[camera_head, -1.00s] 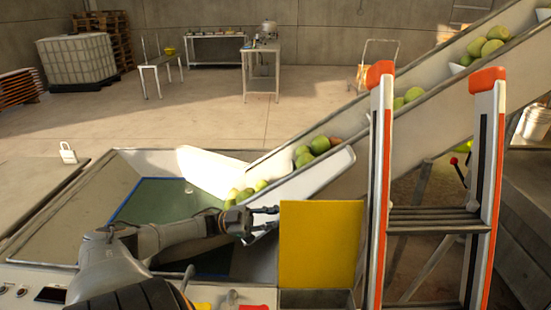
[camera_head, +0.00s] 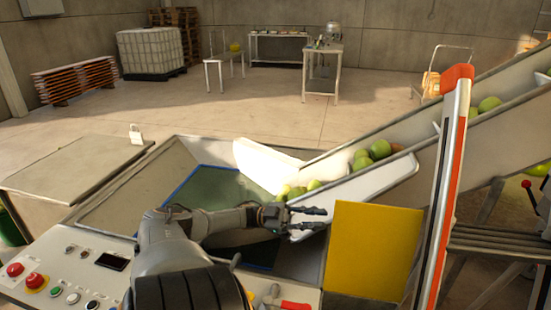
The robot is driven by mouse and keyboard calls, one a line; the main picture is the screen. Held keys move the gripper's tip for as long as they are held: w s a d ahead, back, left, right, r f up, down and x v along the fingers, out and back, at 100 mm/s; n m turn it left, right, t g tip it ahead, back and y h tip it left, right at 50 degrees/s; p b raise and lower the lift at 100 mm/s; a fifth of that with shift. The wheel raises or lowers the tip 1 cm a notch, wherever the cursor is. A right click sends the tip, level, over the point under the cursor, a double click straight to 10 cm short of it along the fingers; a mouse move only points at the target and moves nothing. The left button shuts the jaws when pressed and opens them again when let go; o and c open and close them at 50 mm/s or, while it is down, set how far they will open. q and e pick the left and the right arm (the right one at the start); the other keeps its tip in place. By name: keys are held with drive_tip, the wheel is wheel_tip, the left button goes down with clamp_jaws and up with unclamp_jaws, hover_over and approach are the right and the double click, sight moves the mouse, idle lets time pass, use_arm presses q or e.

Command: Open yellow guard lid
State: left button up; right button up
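The yellow guard lid (camera_head: 372,252) is a flat, plain panel right of centre, beside the sunken tank. It looks raised, with its broad face towards me; its hinge is not visible. My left gripper (camera_head: 326,218) reaches in from the left across the tank. Its two dark fingers are apart with nothing between them, and their tips are close to the lid's upper left edge. I cannot tell whether they touch it. My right gripper is not in view.
A control panel with red buttons (camera_head: 35,281) lies at lower left. A conveyor (camera_head: 425,150) carrying green fruit slopes down to the tank (camera_head: 215,190).

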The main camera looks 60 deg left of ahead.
use_arm(q)
drive_tip(key=b+v, duration=0.7)
drive_tip(key=v, duration=0.5)
drive_tip(key=shift+s+f, duration=0.25)
drive_tip(key=shift+s, duration=0.1)
idle(0.4)
drive_tip(key=shift+d, duration=0.15)
drive_tip(key=shift+r, duration=0.1)
idle(0.5)
